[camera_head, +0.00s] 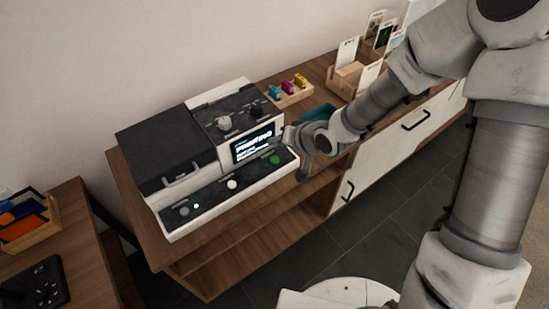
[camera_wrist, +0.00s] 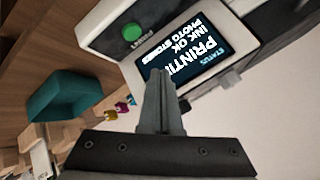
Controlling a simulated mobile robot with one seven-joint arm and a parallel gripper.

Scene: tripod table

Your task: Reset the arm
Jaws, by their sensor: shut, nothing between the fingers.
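My gripper (camera_wrist: 158,75) is shut and empty, its fingers together in the wrist view. In the head view my gripper (camera_head: 293,137) is just right of the printer's screen, close to the front panel; I cannot tell whether it touches. The printer (camera_head: 165,150) is a black and white machine on the wooden cabinet. Its screen (camera_head: 253,144) is lit, and in the wrist view the screen (camera_wrist: 200,50) shows text including "PRINTI", "INK OK" and "PHOTO STORIES". A green button (camera_head: 274,160) sits on the front panel below the screen. It also shows in the wrist view (camera_wrist: 133,32).
A teal tray (camera_head: 318,112) lies right of the printer, partly behind my arm. Behind it are a wooden holder with coloured cartridges (camera_head: 288,88) and several standing cards (camera_head: 347,50). A second table (camera_head: 85,250) with an orange-filled box stands left. Dark floor (camera_head: 370,215) lies in front.

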